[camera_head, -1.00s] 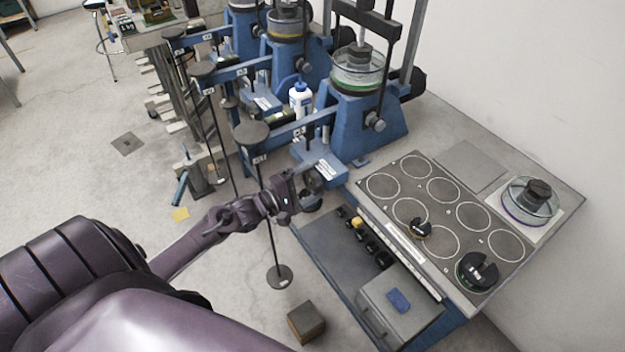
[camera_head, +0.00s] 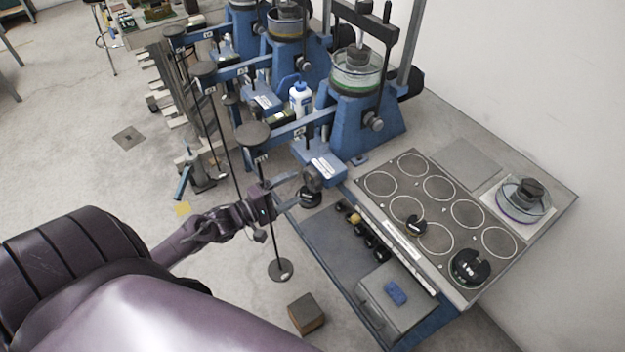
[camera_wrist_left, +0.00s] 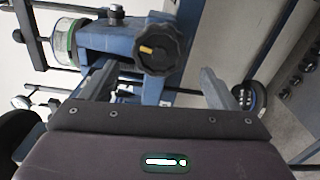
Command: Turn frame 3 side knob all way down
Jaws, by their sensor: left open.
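The nearest blue lever frame (camera_head: 355,130) carries a glass dish on top. Its dark round side knob (camera_head: 313,178) sits on the blue block at its front. In the left wrist view the knob (camera_wrist_left: 163,48) is a lobed black wheel with a yellow mark pointing left. My left gripper (camera_head: 295,191) is just left of the knob in the head view. In the left wrist view the open gripper (camera_wrist_left: 160,80) has one finger on each side below the knob, with nothing between them. The knob appears just beyond the fingertips; contact cannot be told. My right gripper is not seen.
A hanger rod with a round plate (camera_head: 280,270) hangs near my left wrist. A black weight (camera_head: 311,198) is below the knob. The bench (camera_head: 550,195) at right holds several weights and a dish. A brown block (camera_head: 306,313) is on the floor.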

